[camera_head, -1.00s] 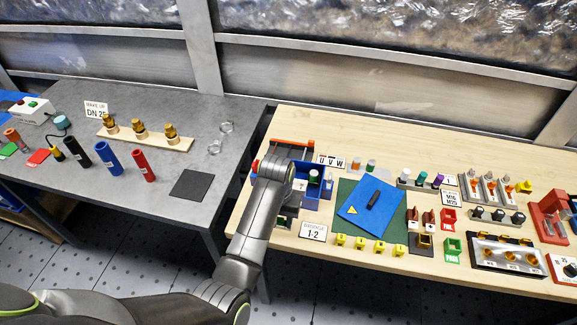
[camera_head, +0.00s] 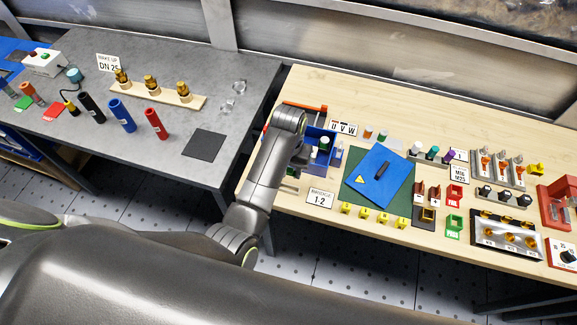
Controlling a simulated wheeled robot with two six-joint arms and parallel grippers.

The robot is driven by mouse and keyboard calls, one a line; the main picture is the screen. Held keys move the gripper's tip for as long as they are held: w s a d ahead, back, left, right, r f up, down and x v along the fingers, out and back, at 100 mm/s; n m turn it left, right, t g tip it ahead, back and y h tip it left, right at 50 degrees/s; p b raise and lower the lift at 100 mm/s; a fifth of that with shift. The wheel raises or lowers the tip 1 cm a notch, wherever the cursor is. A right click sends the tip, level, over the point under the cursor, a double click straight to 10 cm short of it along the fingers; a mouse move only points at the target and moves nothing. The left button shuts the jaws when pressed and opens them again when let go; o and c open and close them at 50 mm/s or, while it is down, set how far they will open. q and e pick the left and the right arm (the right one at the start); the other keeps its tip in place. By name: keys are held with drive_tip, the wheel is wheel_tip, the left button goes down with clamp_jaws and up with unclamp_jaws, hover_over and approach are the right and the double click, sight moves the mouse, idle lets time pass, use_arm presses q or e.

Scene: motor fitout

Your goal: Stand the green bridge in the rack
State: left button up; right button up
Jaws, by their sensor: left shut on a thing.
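My left gripper (camera_head: 291,180) hangs below its wrist at the left end of the wooden bench, in front of a blue bin (camera_head: 330,131). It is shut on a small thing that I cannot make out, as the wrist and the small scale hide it. I cannot pick out the green bridge for sure. A white card reading BRIDGE 1-2 (camera_head: 319,199) stands at the front edge, right of the gripper. I cannot tell which holder is the rack. My right gripper is not in view.
A blue plate (camera_head: 373,172) lies on a green mat (camera_head: 354,193), with several yellow pieces (camera_head: 374,216) in front. Small red and green holders (camera_head: 454,222) stand further right. A grey table (camera_head: 190,75) with coloured cylinders is at the left, across a gap.

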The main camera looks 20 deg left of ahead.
sight(288, 173)
use_arm(q)
drive_tip(key=shift+f+b, duration=0.3)
drive_tip(key=shift+f, duration=0.5)
drive_tip(key=shift+f+b, duration=0.85)
drive_tip(key=shift+f, duration=1)
drive_tip(key=shift+p, duration=0.55)
drive_tip(key=shift+p, duration=0.45)
drive_tip(key=shift+p, duration=0.4)
